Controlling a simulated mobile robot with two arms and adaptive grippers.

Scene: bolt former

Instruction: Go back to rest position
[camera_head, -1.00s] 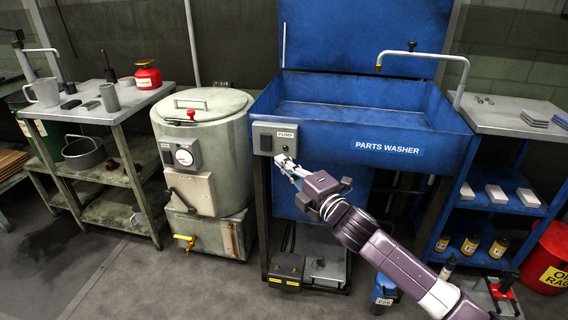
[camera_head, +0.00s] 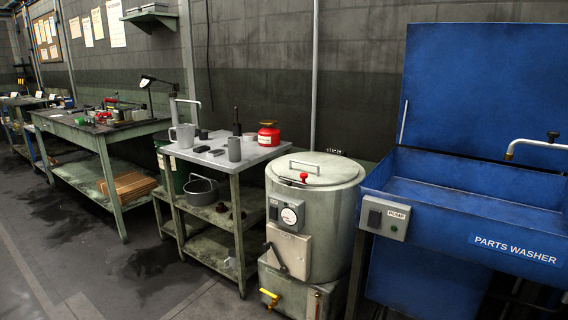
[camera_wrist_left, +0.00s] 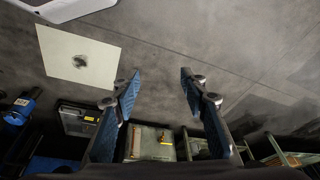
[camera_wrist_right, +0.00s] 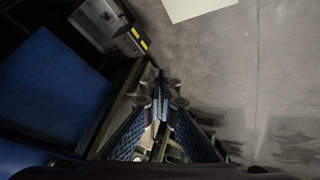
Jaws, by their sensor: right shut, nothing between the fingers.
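Neither gripper shows in the head view now. In the left wrist view my left gripper (camera_wrist_left: 158,84) has its two blue-padded fingers spread wide apart, with only bare floor between them. In the right wrist view my right gripper (camera_wrist_right: 160,88) has its fingertips together, with nothing between them. Below and beyond the right fingers is the dark frame of nearby equipment, blurred and hard to make out.
The blue parts washer (camera_head: 480,215) with its pump switch box (camera_head: 385,218) stands at the right. Next to it are a round grey-green tank (camera_head: 316,225) and a metal side table (camera_head: 225,156). A long workbench (camera_head: 95,130) stands further left. The floor (camera_head: 100,250) in front is clear.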

